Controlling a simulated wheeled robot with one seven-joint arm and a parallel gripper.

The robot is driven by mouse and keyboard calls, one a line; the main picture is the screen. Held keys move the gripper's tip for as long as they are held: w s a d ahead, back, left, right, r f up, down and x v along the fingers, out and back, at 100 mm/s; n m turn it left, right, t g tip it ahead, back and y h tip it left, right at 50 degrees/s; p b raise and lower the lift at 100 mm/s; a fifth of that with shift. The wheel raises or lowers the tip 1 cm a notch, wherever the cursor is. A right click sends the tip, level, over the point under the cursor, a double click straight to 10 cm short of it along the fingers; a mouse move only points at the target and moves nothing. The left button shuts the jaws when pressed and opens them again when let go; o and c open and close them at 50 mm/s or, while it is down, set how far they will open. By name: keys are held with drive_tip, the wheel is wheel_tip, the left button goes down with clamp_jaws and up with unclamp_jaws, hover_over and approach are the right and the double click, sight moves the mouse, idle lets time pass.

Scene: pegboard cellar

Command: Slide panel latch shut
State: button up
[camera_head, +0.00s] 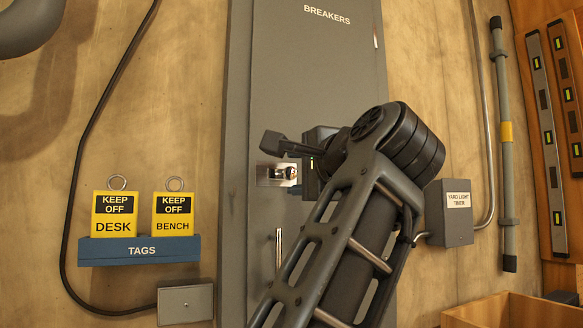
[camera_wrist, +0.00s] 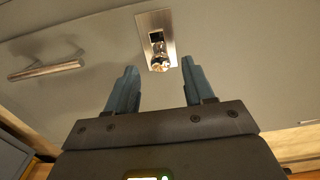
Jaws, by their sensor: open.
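The grey breaker panel (camera_head: 312,75) stands upright on the wall. Its latch (camera_head: 267,182) is a small bright metal plate with a shiny knob. In the wrist view the latch plate (camera_wrist: 157,22) shows a dark square opening, with the knob (camera_wrist: 159,63) at its near end. My gripper (camera_head: 268,143) is in front of the panel beside the latch, partly covering that area in the head view. In the wrist view my gripper (camera_wrist: 158,66) has its two blue-grey fingers apart with nothing held. The knob appears between the fingertips; whether they reach it in depth I cannot tell.
A bar handle (camera_head: 278,248) is on the panel below the latch. A blue tag rack (camera_head: 100,251) with two yellow tags hangs at left. A grey timer box (camera_head: 449,230) is right of my arm. A wooden box (camera_head: 490,312) stands at lower right.

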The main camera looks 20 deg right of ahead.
sight(291, 174)
drive_tip(key=shift+w, duration=1.5)
drive_tip(key=shift+c, duration=0.2)
clamp_jaws()
